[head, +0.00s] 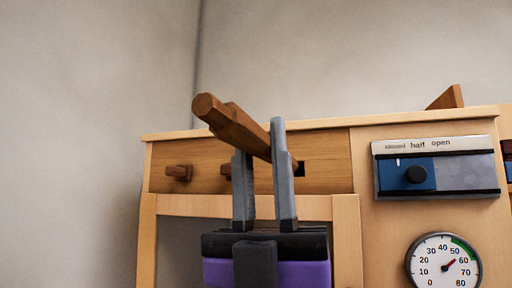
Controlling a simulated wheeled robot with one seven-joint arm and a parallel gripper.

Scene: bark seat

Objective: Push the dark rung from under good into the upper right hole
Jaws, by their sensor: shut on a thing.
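My gripper (262,165), with two grey fingers and a purple and black body, points up in front of a wooden panel. It is shut on a brown rung (232,125), which lies tilted between the fingers. The rung's thick near end is at the upper left, above the panel's top edge. Its far end runs down and right, past the right finger, toward a dark square hole (301,168) in the panel. I cannot tell whether the tip is inside the hole. No "good" label is visible.
A short wooden peg (178,172) sticks out of the panel (330,150) at left; another peg (226,169) is partly behind the left finger. A blue-grey slider box (436,172) marked "half" and "open" and a round gauge (443,264) are at right. A wooden wedge (448,97) shows on top.

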